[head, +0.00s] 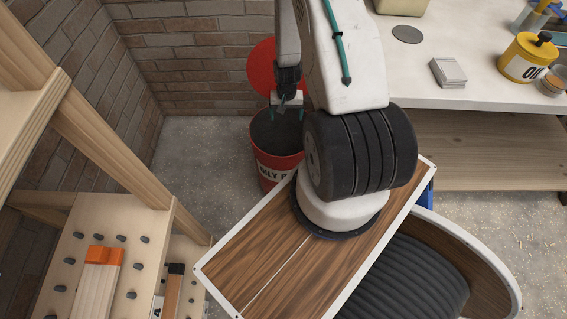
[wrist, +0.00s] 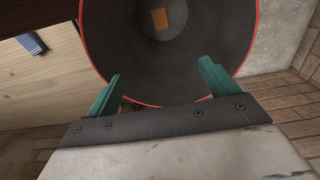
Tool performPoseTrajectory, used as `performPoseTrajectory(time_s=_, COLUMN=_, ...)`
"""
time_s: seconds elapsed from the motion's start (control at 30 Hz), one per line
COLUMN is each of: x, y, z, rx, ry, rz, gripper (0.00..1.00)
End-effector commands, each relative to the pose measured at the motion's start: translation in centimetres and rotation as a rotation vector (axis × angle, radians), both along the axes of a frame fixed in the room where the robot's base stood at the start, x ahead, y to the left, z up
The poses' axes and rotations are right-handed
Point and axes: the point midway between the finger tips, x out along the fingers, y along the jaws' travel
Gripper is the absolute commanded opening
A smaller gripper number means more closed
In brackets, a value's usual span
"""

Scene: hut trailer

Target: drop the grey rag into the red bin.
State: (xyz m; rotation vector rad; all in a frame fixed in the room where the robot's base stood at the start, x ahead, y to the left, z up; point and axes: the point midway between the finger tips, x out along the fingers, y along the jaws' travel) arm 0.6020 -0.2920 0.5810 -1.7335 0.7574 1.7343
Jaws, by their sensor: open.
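The red bin (head: 277,165) stands on the floor by the brick wall, with dark lettering on a white label and a round red lid (head: 262,62) raised behind it. My gripper (head: 291,108) is over the bin's mouth, its teal fingers apart with nothing visible between them. In the wrist view, my gripper (wrist: 160,78) points into the bin, whose dark inside (wrist: 115,35) and red rim fill the top. A small tan piece shows at the bottom on a lighter grey round patch. I cannot make out the grey rag in either view.
A white worktop (head: 470,80) at right holds a yellow oil can (head: 526,58) and a stack of cards (head: 448,72). A wooden rack (head: 110,235) with pegs stands at left. A ribbed dark seat (head: 405,285) is at lower right.

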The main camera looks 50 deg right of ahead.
Motion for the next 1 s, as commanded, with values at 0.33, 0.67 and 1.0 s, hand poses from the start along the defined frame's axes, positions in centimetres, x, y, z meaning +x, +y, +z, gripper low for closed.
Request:
performPoseTrajectory(time_s=0.33, x=0.1, y=-0.1, z=4.3, rx=-0.002, ry=-0.003, rz=0.000, gripper=0.86)
performPoseTrajectory(time_s=0.67, x=0.0, y=0.0, z=7.7, rx=-0.001, ry=-0.001, rz=0.000, gripper=0.86)
performPoseTrajectory(time_s=1.0, x=0.0, y=0.0, z=7.8, rx=0.000, ry=0.000, rz=0.000, gripper=0.86)
